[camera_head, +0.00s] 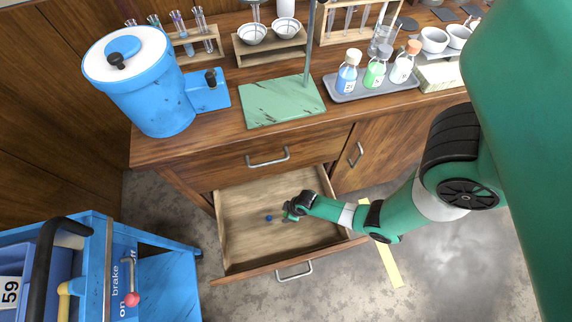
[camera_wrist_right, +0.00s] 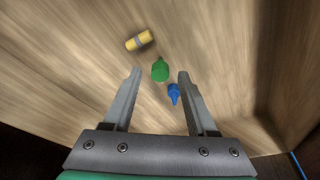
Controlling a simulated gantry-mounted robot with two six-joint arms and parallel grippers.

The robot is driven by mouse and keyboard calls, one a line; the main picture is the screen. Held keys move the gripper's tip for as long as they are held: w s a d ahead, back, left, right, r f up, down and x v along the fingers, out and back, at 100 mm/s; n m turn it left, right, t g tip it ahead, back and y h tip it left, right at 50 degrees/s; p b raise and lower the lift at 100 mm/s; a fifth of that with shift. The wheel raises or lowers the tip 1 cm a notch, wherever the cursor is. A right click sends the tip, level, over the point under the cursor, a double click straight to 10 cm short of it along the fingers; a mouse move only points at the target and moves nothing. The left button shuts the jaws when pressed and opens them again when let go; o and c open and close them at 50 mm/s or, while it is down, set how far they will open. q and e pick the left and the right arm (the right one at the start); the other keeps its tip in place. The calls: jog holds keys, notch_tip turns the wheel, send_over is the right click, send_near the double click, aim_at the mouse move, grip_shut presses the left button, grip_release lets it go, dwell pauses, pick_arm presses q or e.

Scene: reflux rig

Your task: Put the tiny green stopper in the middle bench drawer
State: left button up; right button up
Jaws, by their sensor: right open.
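The tiny green stopper (camera_wrist_right: 160,70) shows in the right wrist view, between and just beyond the fingertips of my right gripper (camera_wrist_right: 160,76). The jaws are open and stand apart from it on both sides. It appears to be over or on the wooden floor of the open bench drawer (camera_head: 245,244); I cannot tell whether it rests there. In the head view my right gripper (camera_head: 289,211) reaches down into this drawer, and the stopper cannot be made out clearly. My left gripper is not in view.
A blue stopper (camera_head: 268,218) and a yellow, grey-banded piece (camera_wrist_right: 139,40) lie in the drawer. A shut drawer (camera_head: 225,163) is above it. A blue cart (camera_head: 165,285) stands at left. The bench top holds a blue tub (camera_head: 155,95) and a bottle tray (camera_head: 345,97).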

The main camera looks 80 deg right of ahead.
jog(key=p+v, duration=0.5)
jog(key=v, duration=0.4)
jog(key=shift+r, duration=0.2)
